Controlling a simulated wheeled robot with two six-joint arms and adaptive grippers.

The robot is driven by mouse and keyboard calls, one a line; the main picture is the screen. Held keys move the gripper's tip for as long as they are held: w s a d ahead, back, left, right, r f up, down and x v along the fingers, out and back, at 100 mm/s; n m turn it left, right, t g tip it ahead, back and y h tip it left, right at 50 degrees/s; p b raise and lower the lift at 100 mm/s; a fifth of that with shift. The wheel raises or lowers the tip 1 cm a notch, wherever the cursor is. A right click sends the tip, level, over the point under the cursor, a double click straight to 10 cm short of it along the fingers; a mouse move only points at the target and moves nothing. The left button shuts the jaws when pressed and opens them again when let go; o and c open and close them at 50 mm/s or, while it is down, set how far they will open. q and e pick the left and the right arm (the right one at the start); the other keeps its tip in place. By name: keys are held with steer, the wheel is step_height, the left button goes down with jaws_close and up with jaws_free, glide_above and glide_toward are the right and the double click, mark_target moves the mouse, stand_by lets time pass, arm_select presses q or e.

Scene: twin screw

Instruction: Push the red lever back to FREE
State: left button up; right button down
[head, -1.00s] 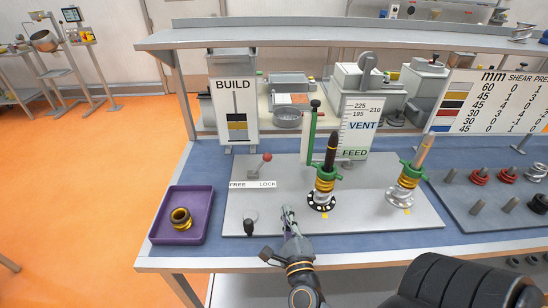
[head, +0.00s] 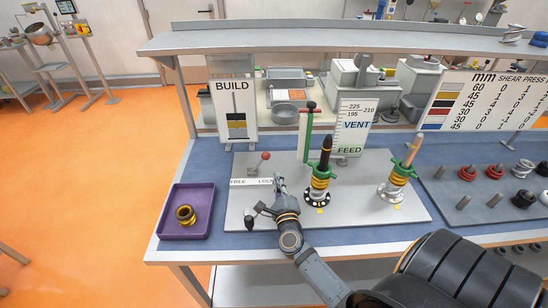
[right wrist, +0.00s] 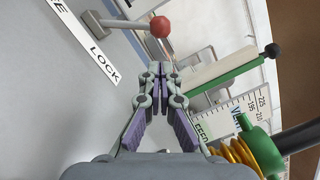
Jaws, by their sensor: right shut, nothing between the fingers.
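The red-knobbed lever (head: 265,156) stands on the grey panel, its knob leaning to the right, toward the LOCK side of the FREE/LOCK label (head: 251,182). In the right wrist view, the red knob (right wrist: 160,27) is on a grey arm that points right, beyond my fingertips. My right gripper (head: 279,182) is shut and empty, just in front and to the right of the lever, by the end of the label. In the right wrist view, its fingertips (right wrist: 158,68) show a gap to the knob. My left gripper is not in view.
A post with green and yellow rings (head: 320,180) and a green upright (head: 307,135) stand right of my right gripper. A second ringed post (head: 399,178) is farther right. A purple tray (head: 163,222) lies at left. A small dark knob (head: 249,223) is near the panel's front.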

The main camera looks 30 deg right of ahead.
mark_target(260, 163)
steer(key=x, duration=0.8)
steer(key=shift+w+d+p, duration=0.1)
steer(key=shift+p, duration=0.3)
steer(key=shift+w, duration=0.1)
